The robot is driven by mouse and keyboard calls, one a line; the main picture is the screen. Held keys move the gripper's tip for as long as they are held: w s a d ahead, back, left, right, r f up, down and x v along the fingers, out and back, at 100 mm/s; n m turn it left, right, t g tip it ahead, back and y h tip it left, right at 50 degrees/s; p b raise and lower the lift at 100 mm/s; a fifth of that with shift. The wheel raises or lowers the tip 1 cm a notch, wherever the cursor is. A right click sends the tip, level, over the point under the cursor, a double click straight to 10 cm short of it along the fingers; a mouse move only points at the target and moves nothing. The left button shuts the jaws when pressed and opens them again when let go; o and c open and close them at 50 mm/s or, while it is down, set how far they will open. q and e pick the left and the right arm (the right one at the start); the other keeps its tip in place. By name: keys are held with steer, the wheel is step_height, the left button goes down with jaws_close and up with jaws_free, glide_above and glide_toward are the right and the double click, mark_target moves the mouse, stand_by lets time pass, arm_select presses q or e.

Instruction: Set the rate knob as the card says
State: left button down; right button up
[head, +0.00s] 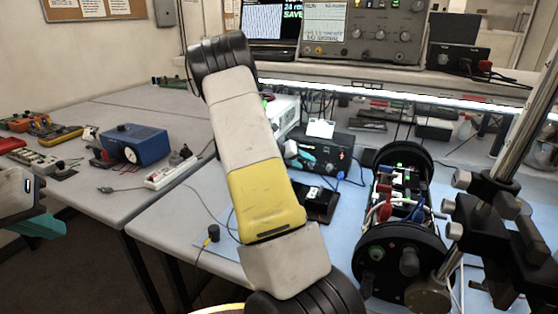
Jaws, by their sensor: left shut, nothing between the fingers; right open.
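A small white card (320,128) stands on a black box (338,147) at the back of the blue mat; its writing is too small to read. The box front has small fittings and a red spot. An open black cylinder (375,245) with wiring inside lies to the right, and its near end plate carries a dark knob (409,262). I cannot tell which knob is the rate knob. My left gripper (42,226) is shut and empty at the left edge, far from these. My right gripper (303,157) is open in front of the black box, partly hidden by my arm.
A dark device with a small display (318,203) lies on the mat. A metal post stand (500,190) rises at the right. A blue unit (135,144) and a power strip (170,170) sit on the left bench. My arm blocks the middle of the view.

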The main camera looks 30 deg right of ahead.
mark_target(311, 164)
steer(key=shift+x, duration=0.95)
jaws_close()
steer(key=shift+s+y, duration=0.1)
steer(key=shift+y, duration=0.2)
steer(key=shift+s+d+r+m+t+y, duration=0.15)
steer(key=shift+d+m+t+y, duration=0.05)
steer(key=shift+m+t+y, duration=0.5)
steer(key=shift+s+d+m+t+y, duration=0.1)
steer(key=shift+m+t+y, duration=0.25)
steer(key=shift+t+y, duration=0.15)
steer(key=shift+s+d+m+t+y, duration=0.1)
steer(key=shift+m+t+y, duration=0.3)
steer(key=shift+t, duration=0.2)
steer(key=shift+a, duration=0.1)
